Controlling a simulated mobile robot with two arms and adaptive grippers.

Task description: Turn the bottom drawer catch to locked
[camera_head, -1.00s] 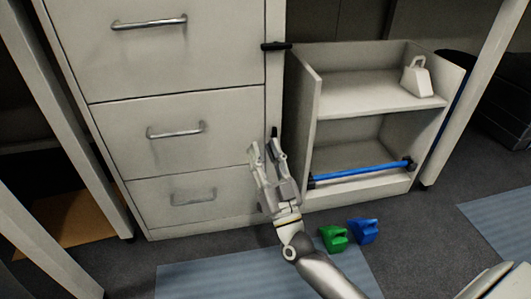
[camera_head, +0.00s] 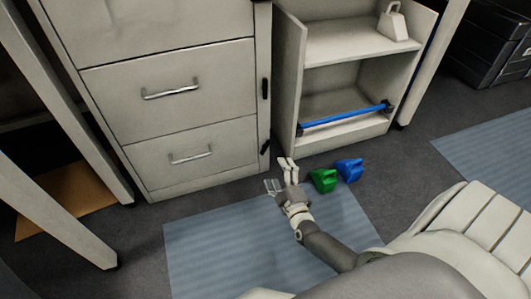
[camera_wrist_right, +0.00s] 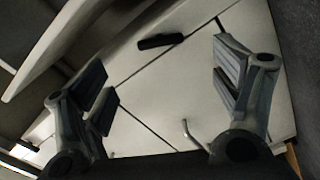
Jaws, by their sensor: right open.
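The cabinet (camera_head: 215,110) stands at the left with its drawers shut. The bottom drawer (camera_head: 190,157) has a metal bar handle. Its small black catch (camera_head: 265,147) sits on the cabinet's right edge strip, tilted off upright. The black catch above it (camera_head: 265,88) stands upright, beside the middle drawer. My right gripper (camera_head: 281,175) is open and empty, low in front of the cabinet's lower right corner and apart from the catch. In the right wrist view, a black catch (camera_wrist_right: 160,41) shows beyond and between the open fingers (camera_wrist_right: 165,85). My left gripper is not in view.
An open shelf unit (camera_head: 345,60) with a blue bar (camera_head: 345,118) stands right of the cabinet. Green (camera_head: 323,180) and blue (camera_head: 348,170) blocks lie on the floor near my right gripper. A blue-grey mat (camera_head: 235,245) covers the floor in front.

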